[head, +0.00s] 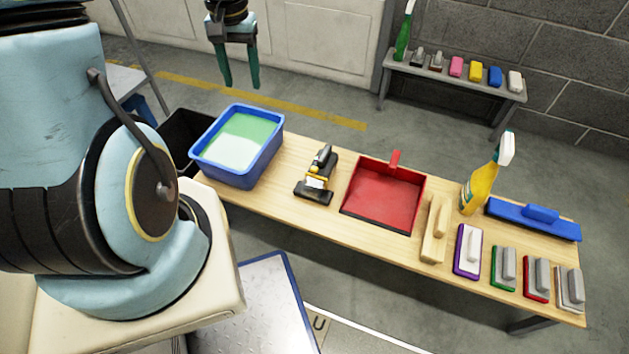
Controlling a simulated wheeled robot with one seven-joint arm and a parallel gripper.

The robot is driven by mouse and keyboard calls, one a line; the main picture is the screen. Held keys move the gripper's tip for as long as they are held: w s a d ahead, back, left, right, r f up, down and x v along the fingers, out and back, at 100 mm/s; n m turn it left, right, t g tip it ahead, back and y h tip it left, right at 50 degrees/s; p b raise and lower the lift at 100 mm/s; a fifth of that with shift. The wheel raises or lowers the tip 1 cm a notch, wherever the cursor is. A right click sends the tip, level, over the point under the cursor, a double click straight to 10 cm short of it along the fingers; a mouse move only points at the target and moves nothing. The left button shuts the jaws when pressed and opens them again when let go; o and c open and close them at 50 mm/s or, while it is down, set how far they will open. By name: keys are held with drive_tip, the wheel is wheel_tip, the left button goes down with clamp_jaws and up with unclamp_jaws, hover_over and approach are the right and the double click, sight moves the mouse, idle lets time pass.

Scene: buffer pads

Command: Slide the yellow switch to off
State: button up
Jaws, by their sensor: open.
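A small black and yellow power tool (306,191) stands on the wooden table, between the blue tub and the red dustpan. Yellow parts show on its body, but the switch is too small to make out, and so is its position. My gripper (240,82) hangs at the top of the head view with its two dark green fingers pointing down and apart. It is open and empty. In the picture it is above and left of the tool, over the floor beyond the table, and touches nothing.
On the wooden table (272,205) are a blue tub (236,175) of green-white liquid, a red dustpan (383,197), a yellow spray bottle (480,187), a blue brush (535,217) and several pads. A rear bench (450,78) holds more items.

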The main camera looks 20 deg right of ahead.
sight(315, 168)
drive_tip(key=s+d+f+m+b, duration=0.1)
drive_tip(key=d+f+m+b, duration=0.1)
drive_tip(key=d+f+b, duration=0.7)
drive_tip(key=s+d+f+m+b, duration=0.1)
drive_tip(key=d+f+b, duration=0.35)
drive_tip(key=f, duration=0.85)
drive_tip(key=shift+g, duration=0.3)
drive_tip(key=f, duration=0.3)
drive_tip(key=d+f+b, duration=0.1)
drive_tip(key=f, duration=0.2)
drive_tip(key=f+b, duration=0.1)
drive_tip(key=f, duration=0.3)
drive_tip(key=shift+w+d, duration=0.1)
drive_tip(key=shift+d, duration=0.05)
clamp_jaws()
